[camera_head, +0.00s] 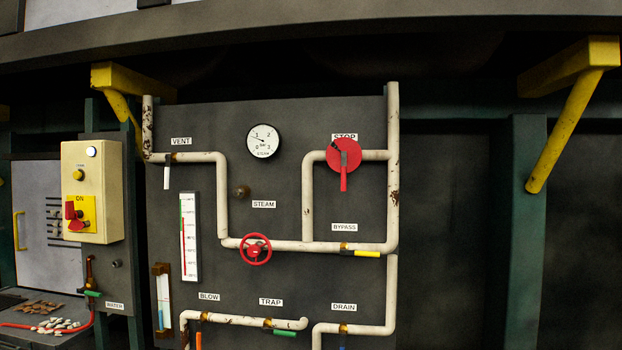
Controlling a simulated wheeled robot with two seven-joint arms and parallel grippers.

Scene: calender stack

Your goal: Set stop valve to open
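The stop valve (344,155) is a round red plate under the STOP label, on the white pipe at the upper right of the dark panel. Its red handle (344,178) points straight down, across the horizontal pipe run. The plate partly covers the STOP label (345,137). Neither of my grippers shows in the head view.
The panel (290,200) also carries a steam gauge (263,141), a red handwheel (256,249), a white vent lever (167,177) and a yellow bypass lever (367,254). A yellow control box (92,191) stands left. Yellow brackets (568,110) jut out above.

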